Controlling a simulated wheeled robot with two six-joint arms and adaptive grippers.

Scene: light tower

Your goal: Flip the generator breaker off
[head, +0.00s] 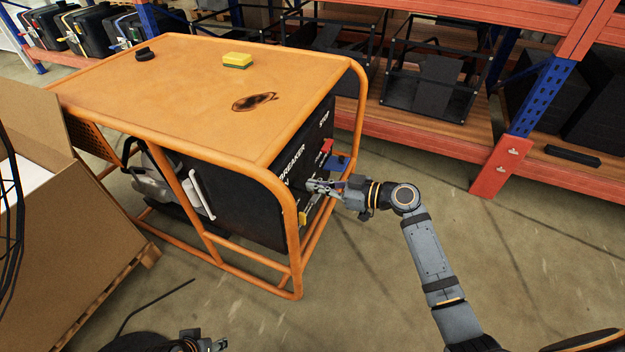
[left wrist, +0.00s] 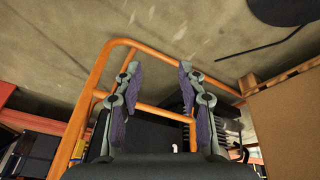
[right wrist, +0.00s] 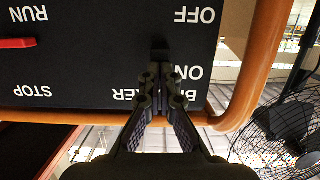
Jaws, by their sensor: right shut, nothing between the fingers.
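The generator has an orange frame and top (head: 200,95) and a black control panel (head: 262,205) on its right-hand end. In the right wrist view the panel appears upside down, with the words BREAKER, ON and OFF (right wrist: 195,15). A dark piece (right wrist: 160,48), seemingly the breaker lever, shows between ON and OFF, just past my fingertips. My right gripper (head: 314,186) is shut and empty at the panel; it also shows in the right wrist view (right wrist: 161,75). Fingertip contact with the lever cannot be told. My left gripper (left wrist: 160,68) is open and empty, low in the head view (head: 218,345).
A red switch (right wrist: 16,43) sits between RUN and STOP. The orange frame tube (right wrist: 262,60) runs beside the breaker. A yellow sponge (head: 237,60) and a black ring (head: 145,54) lie on top. A cardboard box (head: 75,245) stands left; shelving (head: 440,130) stands behind.

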